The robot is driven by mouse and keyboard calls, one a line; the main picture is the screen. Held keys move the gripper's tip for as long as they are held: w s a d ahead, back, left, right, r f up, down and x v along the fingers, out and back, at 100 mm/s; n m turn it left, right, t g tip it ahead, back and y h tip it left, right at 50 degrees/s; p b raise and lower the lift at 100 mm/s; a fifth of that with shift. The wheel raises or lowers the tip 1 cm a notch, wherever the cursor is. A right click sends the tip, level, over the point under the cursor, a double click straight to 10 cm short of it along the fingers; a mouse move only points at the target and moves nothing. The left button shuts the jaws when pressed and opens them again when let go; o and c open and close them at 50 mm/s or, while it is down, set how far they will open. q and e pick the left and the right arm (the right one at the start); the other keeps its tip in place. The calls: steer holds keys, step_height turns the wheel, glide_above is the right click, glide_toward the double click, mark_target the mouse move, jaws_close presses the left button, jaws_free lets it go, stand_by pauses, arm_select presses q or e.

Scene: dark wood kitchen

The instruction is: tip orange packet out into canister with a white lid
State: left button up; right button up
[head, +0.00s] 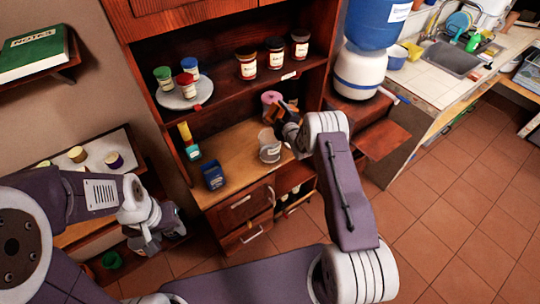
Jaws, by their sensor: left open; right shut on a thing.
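My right gripper (286,115) is shut on the orange packet (272,114), which is small, dark orange and partly hidden by the gripper. It holds the packet above the wooden counter, just above and behind a pale grey-white canister (269,150). The canister stands upright near the counter's front edge, with a light label. I cannot tell whether its lid is on or whether anything is leaving the packet. My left gripper (148,243) is open and empty, low at the left, away from the counter.
A pink roll-like item (271,98) stands behind the packet. A dark blue box (213,176) and a teal-and-white item (193,152) stand left on the counter. Several jars (247,66) fill the shelf above. A water dispenser (359,70) stands at right.

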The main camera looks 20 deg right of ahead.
steer(key=shift+f+n+b, duration=0.4)
steer(key=shift+b, duration=2.6)
steer(key=shift+f+n+t+b, duration=0.15)
steer(key=shift+n+t+b, duration=0.15)
steer(key=shift+b, duration=0.85)
steer(key=shift+f+b, duration=0.35)
steer(key=shift+b, duration=0.9)
steer(key=shift+a+f+n+t+b, duration=0.1)
steer(key=shift+f+n+t+b, duration=0.4)
steer(key=shift+b, duration=1.45)
steer(key=shift+r+h, duration=0.25)
steer(key=shift+h, duration=0.15)
steer(key=shift+f, duration=0.1)
